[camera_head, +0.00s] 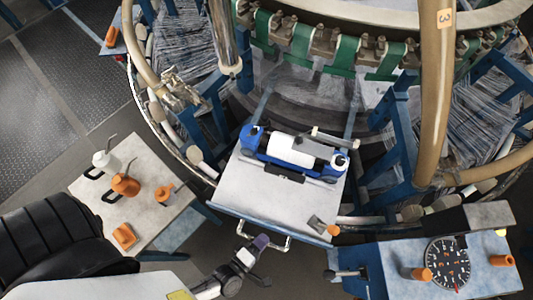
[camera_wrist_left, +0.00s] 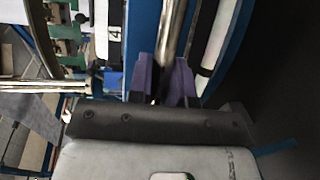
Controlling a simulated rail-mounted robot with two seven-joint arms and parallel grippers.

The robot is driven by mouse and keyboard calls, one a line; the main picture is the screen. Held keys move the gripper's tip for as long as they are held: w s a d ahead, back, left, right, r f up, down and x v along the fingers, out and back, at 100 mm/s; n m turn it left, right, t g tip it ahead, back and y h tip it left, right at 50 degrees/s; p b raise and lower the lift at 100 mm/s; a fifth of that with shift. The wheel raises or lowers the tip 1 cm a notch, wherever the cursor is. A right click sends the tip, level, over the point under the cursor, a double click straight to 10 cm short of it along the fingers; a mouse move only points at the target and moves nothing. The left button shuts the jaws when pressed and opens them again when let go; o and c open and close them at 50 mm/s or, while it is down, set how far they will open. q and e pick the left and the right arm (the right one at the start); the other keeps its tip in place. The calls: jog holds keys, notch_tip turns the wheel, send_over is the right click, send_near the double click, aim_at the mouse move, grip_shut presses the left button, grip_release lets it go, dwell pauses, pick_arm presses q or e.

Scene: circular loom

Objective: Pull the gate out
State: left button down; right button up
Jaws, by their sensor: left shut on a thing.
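The gate (camera_head: 245,185) is a pale grey panel with a blue front edge, at the front of the circular loom in the head view. A metal bar handle (camera_head: 277,246) runs along its front edge. My left gripper (camera_head: 261,241) has purple fingers and is at the left part of this handle. In the left wrist view the purple fingers (camera_wrist_left: 164,82) are shut around the shiny handle bar (camera_wrist_left: 174,35). My right gripper is not in view.
A blue and white shuttle (camera_head: 290,152) sits at the gate's back end. A white side table (camera_head: 150,210) with orange containers stands left. A blue table (camera_head: 385,265) with a dial stands right. Blue loom posts and hoses flank the gate. Dark floor shows at far left.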

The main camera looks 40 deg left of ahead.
pick_arm(q)
jog(key=shift+s+d+r, duration=0.1)
jog(key=shift+s+d, duration=0.3)
jog(key=shift+s, duration=0.45)
jog(key=c, duration=1.4)
grip_release()
jog(key=o, duration=0.3)
jog(key=shift+s, duration=0.2)
